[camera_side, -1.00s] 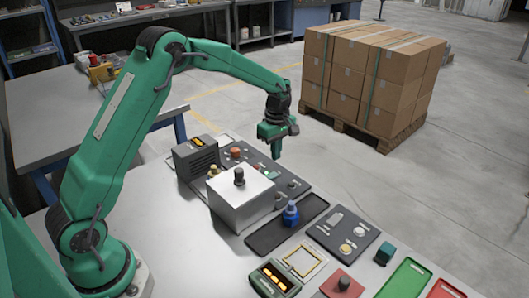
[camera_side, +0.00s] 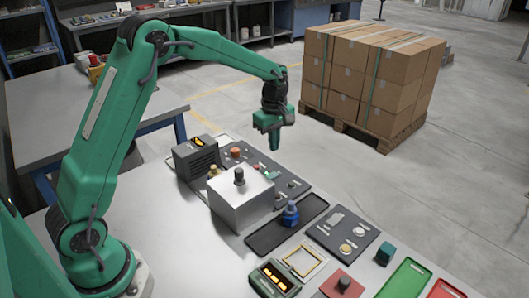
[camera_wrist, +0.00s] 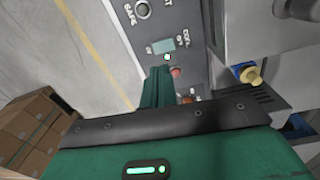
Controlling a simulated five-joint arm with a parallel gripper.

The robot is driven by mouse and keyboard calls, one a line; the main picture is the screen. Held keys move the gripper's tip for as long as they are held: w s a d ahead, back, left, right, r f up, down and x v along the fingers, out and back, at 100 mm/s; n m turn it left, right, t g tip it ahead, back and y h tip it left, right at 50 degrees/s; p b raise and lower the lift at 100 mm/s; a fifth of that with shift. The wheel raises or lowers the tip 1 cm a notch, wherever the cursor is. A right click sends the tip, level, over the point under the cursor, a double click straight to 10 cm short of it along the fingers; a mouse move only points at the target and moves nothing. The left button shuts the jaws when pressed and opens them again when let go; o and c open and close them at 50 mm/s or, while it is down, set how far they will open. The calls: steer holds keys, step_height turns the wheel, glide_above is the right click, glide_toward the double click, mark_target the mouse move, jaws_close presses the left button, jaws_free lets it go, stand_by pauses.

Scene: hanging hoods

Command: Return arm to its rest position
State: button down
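My green gripper (camera_side: 274,142) hangs pointing down in the air above the far end of the dark control panel (camera_side: 290,184). It is apart from everything on the bench. In the wrist view its fingers (camera_wrist: 158,85) show as one narrow green shape in the middle, together, with nothing held. Behind them the panel (camera_wrist: 170,45) shows a small screen, a red button and printed labels. My arm is bent, with its elbow high at the left of the side view.
A grey box with a black knob (camera_side: 240,197) stands in front of the panel, beside a dark slatted unit (camera_side: 196,156). A blue-topped piece (camera_side: 290,213) stands in a black tray (camera_side: 265,241). Stacked cartons (camera_side: 370,75) stand on the floor behind. The air around my gripper is clear.

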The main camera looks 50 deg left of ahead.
steer(key=s+d+r+m+t, duration=0.2)
steer(key=s+r+m, duration=0.45)
steer(key=s, duration=0.45)
steer(key=s+d+r+m+t, duration=0.2)
steer(key=s+r+m, duration=0.4)
steer(key=s+r, duration=0.3)
steer(key=s+f+m+t, duration=0.1)
steer(key=s+m, duration=0.3)
steer(key=s, duration=0.5)
steer(key=shift+s+d+f, duration=0.3)
steer(key=shift+s+f, duration=0.05)
steer(key=shift+f, duration=0.25)
